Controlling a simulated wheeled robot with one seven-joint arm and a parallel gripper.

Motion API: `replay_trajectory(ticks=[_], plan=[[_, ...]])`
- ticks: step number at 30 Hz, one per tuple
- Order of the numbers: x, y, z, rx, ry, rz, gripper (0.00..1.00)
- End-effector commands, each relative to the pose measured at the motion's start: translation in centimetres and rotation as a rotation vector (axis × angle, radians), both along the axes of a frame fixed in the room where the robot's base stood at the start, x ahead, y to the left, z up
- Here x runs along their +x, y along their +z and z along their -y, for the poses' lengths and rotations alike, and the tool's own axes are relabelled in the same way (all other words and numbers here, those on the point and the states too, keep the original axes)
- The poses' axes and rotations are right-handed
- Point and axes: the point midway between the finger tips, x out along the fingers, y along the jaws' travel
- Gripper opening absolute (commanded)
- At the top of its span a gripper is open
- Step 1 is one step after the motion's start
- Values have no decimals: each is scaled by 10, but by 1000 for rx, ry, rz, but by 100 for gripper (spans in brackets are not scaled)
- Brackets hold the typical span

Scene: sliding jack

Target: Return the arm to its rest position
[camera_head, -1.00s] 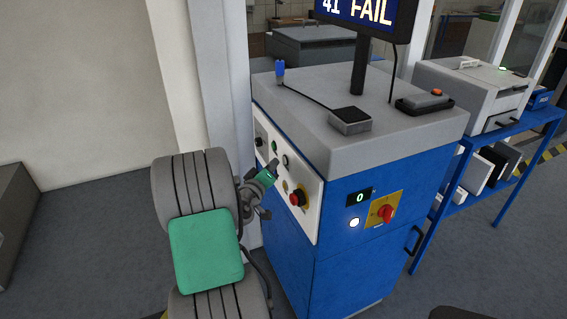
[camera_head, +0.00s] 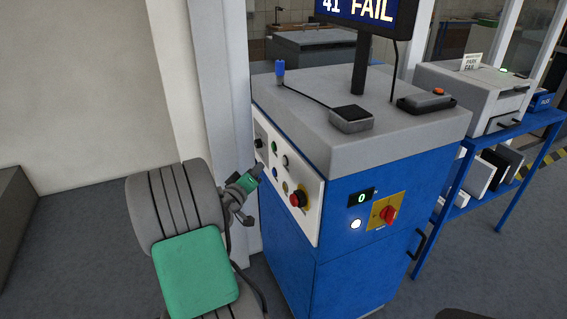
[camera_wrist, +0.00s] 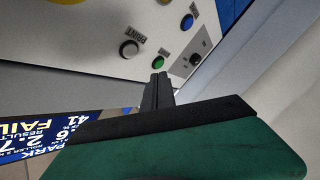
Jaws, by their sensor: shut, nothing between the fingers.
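My arm reaches up beside the blue cabinet's left side in the head view, with grey rounded links and green covers. My gripper (camera_head: 256,171) is at its upper end, close to the sloped white button panel (camera_head: 283,188); whether it touches cannot be told there. In the wrist view my gripper's dark fingers (camera_wrist: 158,88) are together and empty. The panel (camera_wrist: 160,38) lies beyond them, with a grey button marked PRINT (camera_wrist: 129,49), a green button (camera_wrist: 158,63) and a blue button (camera_wrist: 187,22). A gap shows between fingertips and panel.
The blue cabinet (camera_head: 350,250) carries a display reading FAIL (camera_head: 368,12) on a post. A printer (camera_head: 470,95) with an upright paper slip (camera_head: 472,62) stands on a blue table at right. A white column (camera_head: 205,100) is behind my arm.

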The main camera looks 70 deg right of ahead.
Motion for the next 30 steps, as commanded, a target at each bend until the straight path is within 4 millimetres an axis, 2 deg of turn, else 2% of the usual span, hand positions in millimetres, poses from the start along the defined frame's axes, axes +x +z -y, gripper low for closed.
replay_trajectory(ticks=[12, 14, 17, 18, 20, 21, 23, 24, 26, 27, 29, 30], plan=[[-2, -1, 0, 6, -7, 3, 0], [-11, -11, -1, 46, -48, 3, 0], [-33, -60, -14, 231, -157, 27, 0], [-40, -89, -26, 336, -195, 34, 0], [-52, -133, -54, 502, -251, 30, 0], [-58, -160, -77, 616, -284, 22, 0], [-67, -195, -116, 788, -327, 5, 0], [-71, -211, -147, 907, -352, -7, 0], [-73, -223, -198, 1087, -373, -25, 0], [-69, -223, -234, 1201, -364, -44, 0], [-57, -213, -286, 1344, -313, -87, 0], [-49, -201, -319, 1421, -258, -126, 0]])
